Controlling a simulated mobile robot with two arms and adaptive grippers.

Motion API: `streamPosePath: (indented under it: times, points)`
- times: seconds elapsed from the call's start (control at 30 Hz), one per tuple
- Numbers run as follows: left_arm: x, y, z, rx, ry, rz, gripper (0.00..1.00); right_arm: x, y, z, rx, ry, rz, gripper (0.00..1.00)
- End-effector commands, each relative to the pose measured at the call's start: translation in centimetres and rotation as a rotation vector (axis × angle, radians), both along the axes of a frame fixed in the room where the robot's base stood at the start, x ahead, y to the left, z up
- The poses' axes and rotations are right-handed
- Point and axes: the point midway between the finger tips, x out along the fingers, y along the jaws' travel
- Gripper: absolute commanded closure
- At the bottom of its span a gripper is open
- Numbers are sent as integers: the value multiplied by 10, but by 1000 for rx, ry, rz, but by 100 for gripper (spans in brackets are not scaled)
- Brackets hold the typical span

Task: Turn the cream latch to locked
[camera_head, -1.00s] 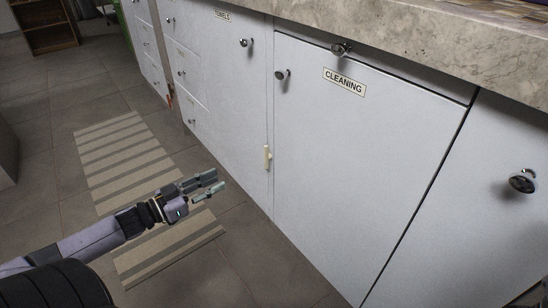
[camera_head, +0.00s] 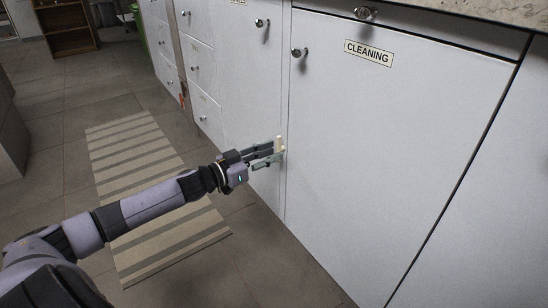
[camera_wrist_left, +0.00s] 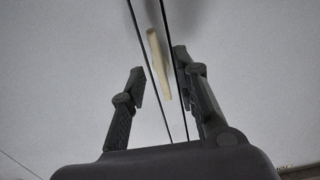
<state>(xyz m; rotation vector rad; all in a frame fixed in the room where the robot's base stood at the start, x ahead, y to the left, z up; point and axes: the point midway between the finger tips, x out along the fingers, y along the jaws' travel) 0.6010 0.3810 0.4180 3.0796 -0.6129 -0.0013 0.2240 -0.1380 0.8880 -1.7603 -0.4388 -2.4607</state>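The cream latch (camera_head: 279,144) is a small upright piece on the cabinet front, at the seam left of the door labelled CLEANING (camera_head: 395,130). My left gripper (camera_head: 274,154) is at the latch, its fingers reaching to the cabinet face and partly covering the latch's lower part. In the left wrist view the latch (camera_wrist_left: 158,62) stands slightly tilted beside the dark door gap, ahead of and between the two open fingers (camera_wrist_left: 158,90). The right finger is close to it; I cannot tell if they touch. My right gripper is not in view.
Round knobs stick out of the cabinet fronts, such as one on the cleaning door (camera_head: 298,53) and one above it (camera_head: 366,13). A striped mat (camera_head: 150,185) lies on the tiled floor left of the cabinets. A brown shelf (camera_head: 68,30) stands at the far left.

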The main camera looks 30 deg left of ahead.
Motion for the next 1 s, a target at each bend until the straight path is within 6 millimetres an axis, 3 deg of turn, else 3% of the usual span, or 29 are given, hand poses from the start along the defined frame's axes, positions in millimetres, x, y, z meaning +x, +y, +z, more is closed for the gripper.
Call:
streamPosePath:
  times: [0.23, 0.6, 1.0]
  points:
    - [14, -5, 1, 1, -3, 0, 72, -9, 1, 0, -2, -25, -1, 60]
    - [16, -6, 1, 1, 0, 1, 72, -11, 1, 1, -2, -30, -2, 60]
    - [16, -6, 1, 1, 0, 1, 99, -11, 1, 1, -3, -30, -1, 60]
